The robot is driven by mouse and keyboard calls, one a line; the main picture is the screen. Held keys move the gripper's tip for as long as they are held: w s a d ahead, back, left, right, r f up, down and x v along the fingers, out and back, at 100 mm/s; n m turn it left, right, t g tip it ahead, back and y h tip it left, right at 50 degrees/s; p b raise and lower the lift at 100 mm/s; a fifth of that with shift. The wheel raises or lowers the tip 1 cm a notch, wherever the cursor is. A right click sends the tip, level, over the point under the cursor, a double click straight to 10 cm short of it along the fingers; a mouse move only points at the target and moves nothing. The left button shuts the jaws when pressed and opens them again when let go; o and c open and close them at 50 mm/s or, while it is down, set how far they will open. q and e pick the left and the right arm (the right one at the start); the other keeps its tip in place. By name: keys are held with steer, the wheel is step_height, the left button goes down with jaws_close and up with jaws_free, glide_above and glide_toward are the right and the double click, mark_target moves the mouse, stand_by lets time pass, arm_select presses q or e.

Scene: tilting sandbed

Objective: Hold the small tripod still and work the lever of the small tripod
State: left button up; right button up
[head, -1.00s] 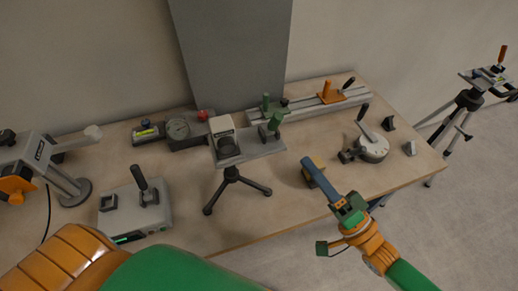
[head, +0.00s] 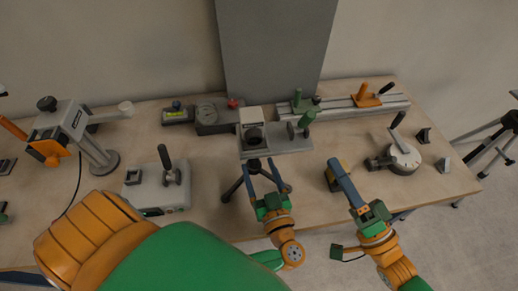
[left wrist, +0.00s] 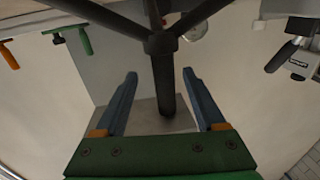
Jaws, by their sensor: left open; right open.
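My left gripper (head: 263,167) is open, below the plate, near the tripod's stem and legs. In the left wrist view the dark stem (left wrist: 164,85) shows between the two blue fingers; I cannot tell whether either touches it.
A rail (head: 352,104) with green and orange carriages lies behind the tripod. A gauge box (head: 212,118) stands at the back, a grey box with a black lever (head: 157,188) at the left, and a round dial device (head: 404,158) at the right.

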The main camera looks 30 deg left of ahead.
arm_select(q)
steer(key=x, duration=0.7)
steer(key=shift+s+a+r, duration=0.1)
steer(key=shift+s+a, duration=0.05)
steer(key=shift+a, duration=0.1)
steer(key=shift+d, duration=0.1)
steer(key=shift+c, duration=1.3)
jaws_close()
steer(key=shift+s, duration=0.1)
